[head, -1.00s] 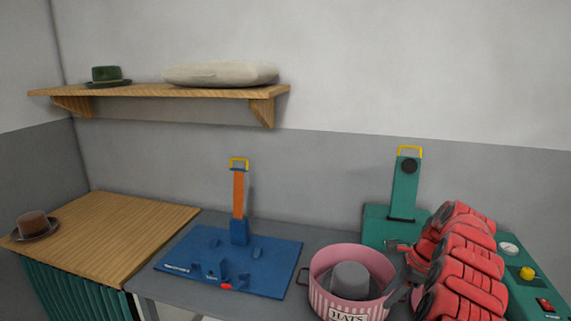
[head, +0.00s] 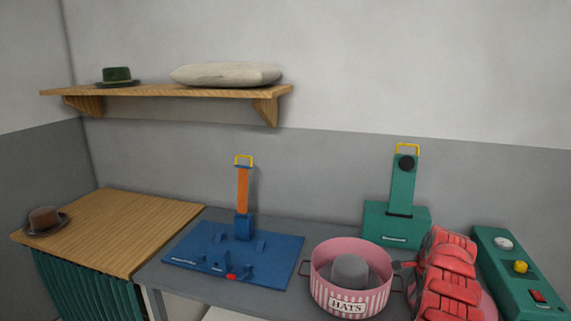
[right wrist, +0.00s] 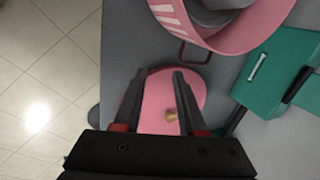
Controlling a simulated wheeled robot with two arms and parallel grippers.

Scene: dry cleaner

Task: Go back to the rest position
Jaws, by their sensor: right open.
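My right arm, red with dark joints, stands at the lower right in the head view. Its gripper (head: 403,266) shows only in part there, beside the right handle of the pink hat box. In the right wrist view my right gripper (right wrist: 157,78) is open with nothing between its fingers. A flat pink disc with a gold knob, which looks like a lid (right wrist: 157,114), lies below the fingers. The open pink striped hat box (head: 347,304), marked HATS, holds a grey hat (head: 350,271). My left gripper is not in view.
A blue press (head: 225,262) and a green press (head: 397,232) stand on the grey table. A green control box (head: 515,280) is at the right. A brown hat (head: 44,219) sits on the wooden counter (head: 120,228). A shelf (head: 150,91) holds a green hat and a pale cushion.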

